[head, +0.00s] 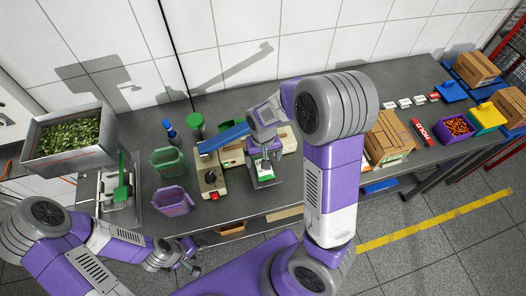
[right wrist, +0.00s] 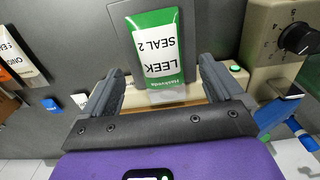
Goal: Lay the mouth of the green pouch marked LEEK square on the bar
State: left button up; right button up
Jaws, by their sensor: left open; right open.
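The green and white pouch (right wrist: 158,45) shows LEEK and SEAL 2, upside down in the right wrist view. In the head view the pouch (head: 265,176) lies in front of the beige sealer (head: 230,154), partly hidden by my right arm. My right gripper (right wrist: 160,72) is open, its fingers on either side of the pouch's near end with gaps at both sides. A tan strip (right wrist: 165,107) shows just under that end; whether the mouth touches the bar or lies square on it I cannot tell. My left gripper (head: 188,262) is open and empty at the front, away from the pouch.
A control box with a black knob (head: 210,178) stands left of the pouch. A blue lever (head: 222,137) rises behind it. Green (head: 168,162) and purple (head: 174,201) bins stand further left, beside a box of greens (head: 70,158). A cardboard box (head: 388,138) stands right.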

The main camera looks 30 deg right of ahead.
jog(key=shift+f, duration=1.35)
pick_arm(q)
jog(key=shift+f, duration=0.25)
pick_arm(e)
jog(key=shift+c, duration=0.2)
jog(key=c, duration=1.1)
jog(key=shift+w+d, duration=0.2)
jog(key=shift+w, duration=0.65)
jog(key=shift+w+d, duration=0.2)
jog(key=shift+w, duration=0.65)
pick_arm(q)
jog(key=shift+w+a, duration=0.1)
jog(key=shift+w, duration=0.7)
pick_arm(e)
jog(key=shift+w+r, duration=0.15)
jog(key=shift+w, duration=0.2)
jog(key=shift+d, duration=0.1)
